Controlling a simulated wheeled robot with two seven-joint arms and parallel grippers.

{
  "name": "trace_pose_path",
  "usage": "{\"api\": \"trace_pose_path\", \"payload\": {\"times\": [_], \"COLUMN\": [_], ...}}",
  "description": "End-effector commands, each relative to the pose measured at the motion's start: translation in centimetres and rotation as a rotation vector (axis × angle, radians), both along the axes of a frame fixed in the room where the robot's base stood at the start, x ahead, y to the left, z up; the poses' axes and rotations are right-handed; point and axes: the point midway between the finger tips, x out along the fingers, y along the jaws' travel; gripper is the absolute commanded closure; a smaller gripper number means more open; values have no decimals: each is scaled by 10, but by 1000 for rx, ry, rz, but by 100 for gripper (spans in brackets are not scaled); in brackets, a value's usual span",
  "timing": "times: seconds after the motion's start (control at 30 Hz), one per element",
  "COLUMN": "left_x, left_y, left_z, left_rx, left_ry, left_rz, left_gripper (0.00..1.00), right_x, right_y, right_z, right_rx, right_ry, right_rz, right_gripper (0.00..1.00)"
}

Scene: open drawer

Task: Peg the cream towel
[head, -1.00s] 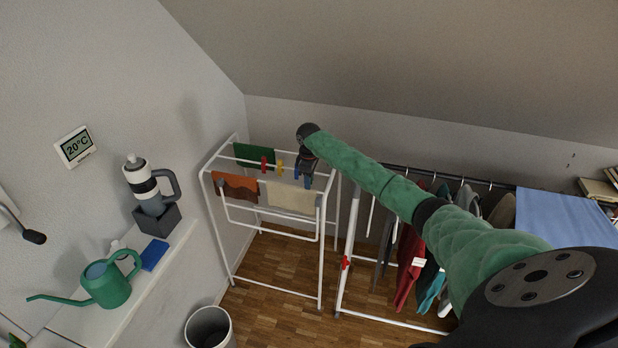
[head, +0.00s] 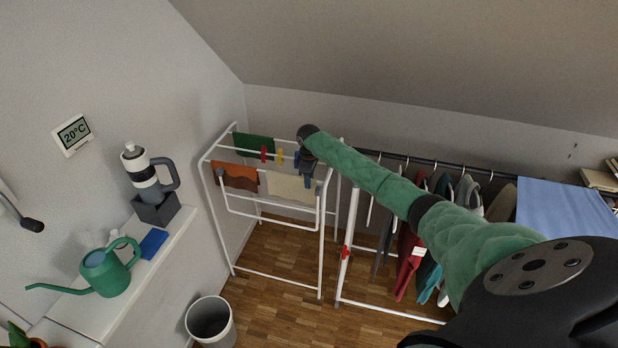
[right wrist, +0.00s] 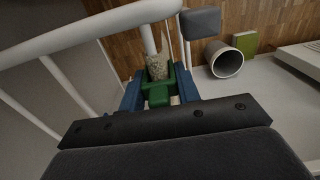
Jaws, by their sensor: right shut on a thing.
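The cream towel (head: 288,187) hangs over the front rail of the white drying rack, near its right end. My right gripper (head: 308,181) is at that rail, at the towel's right side. In the right wrist view its blue fingers (right wrist: 160,92) are shut on a green peg (right wrist: 160,95). A small patch of cream towel (right wrist: 157,66) shows between the peg's prongs; I cannot tell whether they pinch it. A red peg (head: 264,153) and a yellow peg (head: 279,156) sit on a rail behind. My left gripper is not in view.
A brown towel (head: 235,177) hangs left of the cream one, a green towel (head: 255,147) behind. A clothes rail with hanging garments (head: 408,255) stands right of the rack. A bin (head: 211,320) is on the floor. A ledge at left holds a green watering can (head: 106,270).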

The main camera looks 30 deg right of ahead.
Motion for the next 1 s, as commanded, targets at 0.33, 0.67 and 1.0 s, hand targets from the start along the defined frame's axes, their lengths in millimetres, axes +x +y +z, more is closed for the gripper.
{"api": "trace_pose_path", "payload": {"times": [0.33, 0.67, 1.0], "left_x": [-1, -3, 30], "left_y": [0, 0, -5], "left_z": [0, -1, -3], "left_rx": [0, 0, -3], "left_ry": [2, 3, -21], "left_rz": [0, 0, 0], "left_gripper": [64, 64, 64], "right_x": [0, 0, 1], "right_y": [0, 0, -1], "right_z": [-1, -1, 23], "right_rx": [0, 0, 0], "right_ry": [0, 0, -3], "right_rz": [0, 0, 2], "right_gripper": [62, 42, 42]}}
